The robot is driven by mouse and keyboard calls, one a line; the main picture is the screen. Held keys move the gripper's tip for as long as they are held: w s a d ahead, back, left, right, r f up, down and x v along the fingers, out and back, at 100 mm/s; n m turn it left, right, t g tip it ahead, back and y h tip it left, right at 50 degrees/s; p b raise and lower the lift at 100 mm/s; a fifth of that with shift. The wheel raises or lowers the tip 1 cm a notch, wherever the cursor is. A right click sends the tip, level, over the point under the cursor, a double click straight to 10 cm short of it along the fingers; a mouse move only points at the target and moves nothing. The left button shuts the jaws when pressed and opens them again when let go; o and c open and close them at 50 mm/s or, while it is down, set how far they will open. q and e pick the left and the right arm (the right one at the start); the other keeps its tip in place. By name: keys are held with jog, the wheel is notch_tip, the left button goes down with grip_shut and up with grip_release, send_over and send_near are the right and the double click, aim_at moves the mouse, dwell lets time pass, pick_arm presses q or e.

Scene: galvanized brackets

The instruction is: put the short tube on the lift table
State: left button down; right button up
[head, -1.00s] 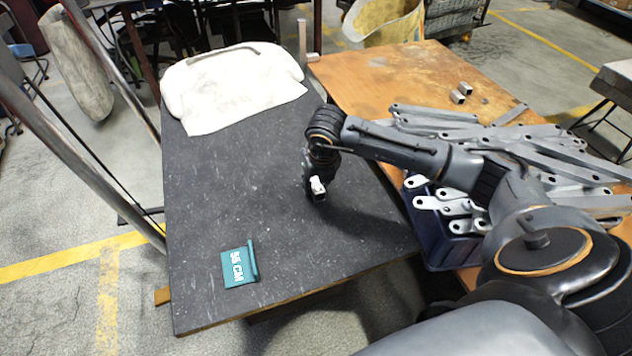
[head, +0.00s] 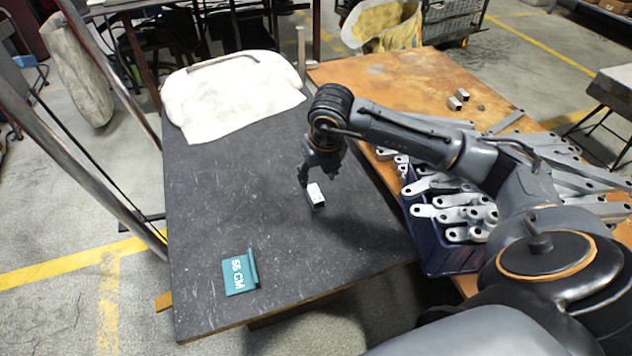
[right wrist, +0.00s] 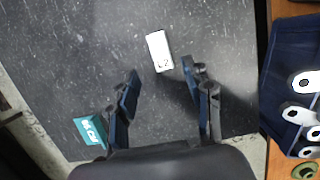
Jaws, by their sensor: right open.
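The short tube (head: 316,197) is a small pale metal piece lying on the dark top of the lift table (head: 215,215), right of its middle. In the right wrist view the tube (right wrist: 159,51) shows a dark marking and lies just beyond the fingertips, between their lines. My right gripper (head: 319,177) is open and empty, just above and behind the tube, apart from it. Its two spread fingers (right wrist: 161,73) also show in the right wrist view. My left gripper is not in view.
A white cloth bundle (head: 230,95) covers the back.

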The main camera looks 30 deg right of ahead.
jog(key=v, duration=0.4)
jog(key=shift+r, duration=0.1)
dwell(0.4)
